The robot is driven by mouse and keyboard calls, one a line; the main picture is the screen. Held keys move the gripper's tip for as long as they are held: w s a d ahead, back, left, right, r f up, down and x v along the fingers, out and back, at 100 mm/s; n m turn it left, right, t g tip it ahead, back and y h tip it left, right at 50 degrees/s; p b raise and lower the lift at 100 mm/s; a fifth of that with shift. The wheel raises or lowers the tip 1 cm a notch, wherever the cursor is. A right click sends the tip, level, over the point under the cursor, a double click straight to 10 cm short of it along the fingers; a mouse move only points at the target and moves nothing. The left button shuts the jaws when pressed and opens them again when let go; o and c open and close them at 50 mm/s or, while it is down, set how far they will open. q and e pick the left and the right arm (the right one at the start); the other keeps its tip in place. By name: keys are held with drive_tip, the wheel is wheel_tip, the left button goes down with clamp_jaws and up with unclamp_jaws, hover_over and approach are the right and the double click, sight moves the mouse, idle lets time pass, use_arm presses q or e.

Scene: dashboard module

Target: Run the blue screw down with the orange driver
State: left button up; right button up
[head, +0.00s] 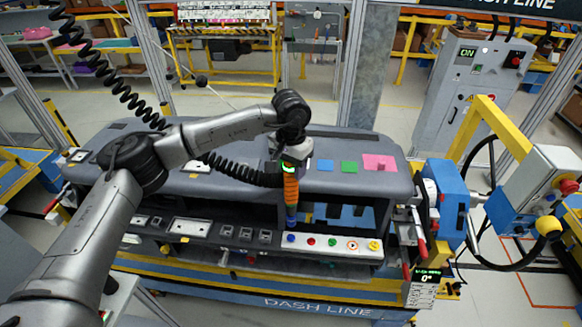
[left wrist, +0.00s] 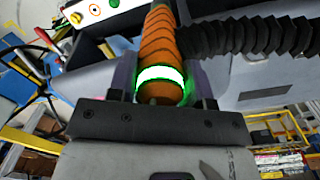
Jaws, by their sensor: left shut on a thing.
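My left gripper (head: 291,166) is shut on the orange driver (head: 291,188), a ribbed tool with a lit green ring and a blue lower end. In the left wrist view the driver (left wrist: 158,40) sits between the fingers (left wrist: 160,88), its green ring close to them. In the head view the driver hangs nearly upright, its lower end just above the blue screw (head: 291,238) at the left of a row of coloured heads on the dashboard's front strip. Whether the tip touches the screw cannot be told. My right gripper is not in view.
The grey dashboard module (head: 240,190) has an open bay behind the driver. Blue, green and pink patches lie on its top. A black coiled hose (head: 235,172) runs to the driver. A blue fixture (head: 446,205) with red handles stands at the module's right end.

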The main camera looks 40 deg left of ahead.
sight(291, 186)
use_arm(q)
drive_tip(key=shift+f, duration=0.1)
drive_tip(key=shift+f, duration=0.3)
drive_tip(key=shift+f+b, duration=1.3)
drive_tip(key=shift+f, duration=0.45)
drive_tip(key=shift+f+b, duration=0.7)
drive_tip(key=shift+f, duration=0.45)
drive_tip(key=shift+f, duration=0.3)
drive_tip(key=shift+f+b, duration=0.35)
drive_tip(key=shift+b, duration=0.05)
